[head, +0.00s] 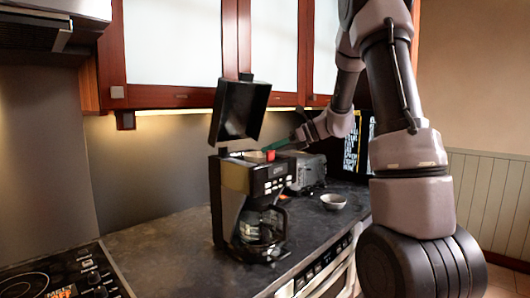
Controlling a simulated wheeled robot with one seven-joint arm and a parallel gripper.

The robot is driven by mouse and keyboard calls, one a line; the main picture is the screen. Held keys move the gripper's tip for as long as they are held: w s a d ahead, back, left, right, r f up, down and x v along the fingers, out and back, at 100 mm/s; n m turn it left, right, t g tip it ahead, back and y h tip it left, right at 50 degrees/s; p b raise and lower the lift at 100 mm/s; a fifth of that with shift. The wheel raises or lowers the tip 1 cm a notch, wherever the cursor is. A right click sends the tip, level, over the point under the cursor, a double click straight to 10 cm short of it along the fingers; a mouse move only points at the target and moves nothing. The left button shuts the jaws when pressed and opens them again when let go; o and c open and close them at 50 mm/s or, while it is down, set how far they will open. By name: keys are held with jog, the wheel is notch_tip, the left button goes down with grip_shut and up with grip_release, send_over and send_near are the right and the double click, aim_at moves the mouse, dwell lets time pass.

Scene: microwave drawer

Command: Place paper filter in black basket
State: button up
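A black and steel coffee maker (250,200) stands on the counter with its black lid (240,110) raised upright. A glass carafe (261,228) sits in its lower part. My gripper (274,149) is at the open top of the coffee maker, coming in from the right; its fingers are too small to tell open from shut. A small tan rounded thing (254,156), possibly the paper filter, shows at the open top beside my fingertips; I cannot tell if it is held or resting. The black basket is not clearly visible inside the machine.
A small pale bowl (333,201) stands on the dark counter (165,255) to the right. A dark toaster-like appliance (305,171) is behind the coffee maker. A stove top (70,278) is at the lower left. Wall cabinets (180,45) hang above the raised lid.

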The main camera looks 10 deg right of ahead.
jog(key=v, duration=0.9)
jog(key=shift+d, duration=0.1)
jog(key=s+a+r+n+t+h, duration=0.1)
jog(key=s+n+h, duration=0.4)
jog(key=s+n, duration=0.5)
jog(key=s+a+r+n+t+h, duration=0.1)
jog(key=s+a+n+h, duration=0.2)
jog(key=s+n, duration=0.8)
jog(key=s+h, duration=0.2)
jog(key=s, duration=0.2)
